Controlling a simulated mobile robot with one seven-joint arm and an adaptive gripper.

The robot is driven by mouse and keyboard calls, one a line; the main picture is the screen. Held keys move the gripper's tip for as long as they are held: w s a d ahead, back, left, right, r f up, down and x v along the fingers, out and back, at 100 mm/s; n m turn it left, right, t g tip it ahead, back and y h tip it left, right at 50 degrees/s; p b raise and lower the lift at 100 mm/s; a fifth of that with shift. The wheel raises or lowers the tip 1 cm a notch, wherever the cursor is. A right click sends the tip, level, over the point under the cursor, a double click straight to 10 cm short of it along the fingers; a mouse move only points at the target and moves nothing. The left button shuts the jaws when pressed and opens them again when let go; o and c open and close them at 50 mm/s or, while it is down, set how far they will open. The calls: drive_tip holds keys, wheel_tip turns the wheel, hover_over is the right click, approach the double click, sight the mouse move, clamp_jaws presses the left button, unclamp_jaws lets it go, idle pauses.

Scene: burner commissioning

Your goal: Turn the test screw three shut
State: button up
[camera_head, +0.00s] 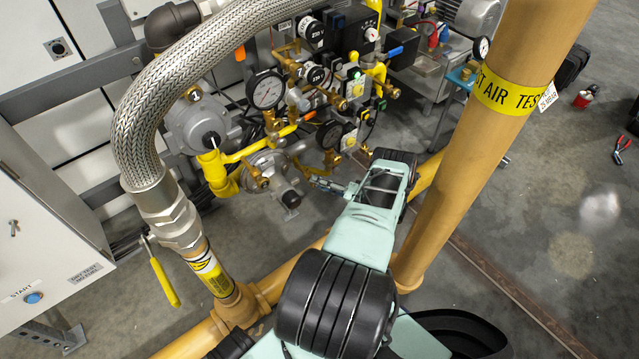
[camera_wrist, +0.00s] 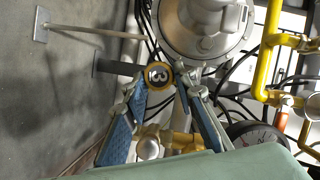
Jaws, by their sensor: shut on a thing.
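In the wrist view a small round brass fitting with a bright screw head at its centre (camera_wrist: 158,75) sits between my fingertips. It appears to be the test screw, but I cannot read any number on it. My gripper (camera_wrist: 160,88), with blue-padded fingers, is shut on it, one fingertip on each side. In the head view my gripper (camera_head: 322,183) reaches the lower brass pipework beside the grey regulator (camera_head: 266,167). The screw itself is hidden or too small to make out there. How far it is turned cannot be told.
Gauges (camera_head: 267,90), valves and yellow pipes crowd around my gripper. A braided hose (camera_head: 150,110) arches at left, with a yellow lever (camera_head: 165,282) below. A thick ochre pipe (camera_head: 450,155) stands close right of my arm. The floor (camera_head: 530,230) at right is mostly clear.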

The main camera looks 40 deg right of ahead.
drive_tip(key=shift+m, duration=0.7)
drive_tip(key=shift+t+y, duration=0.3)
drive_tip(key=o, duration=1.2)
drive_tip(key=shift+c, duration=0.2)
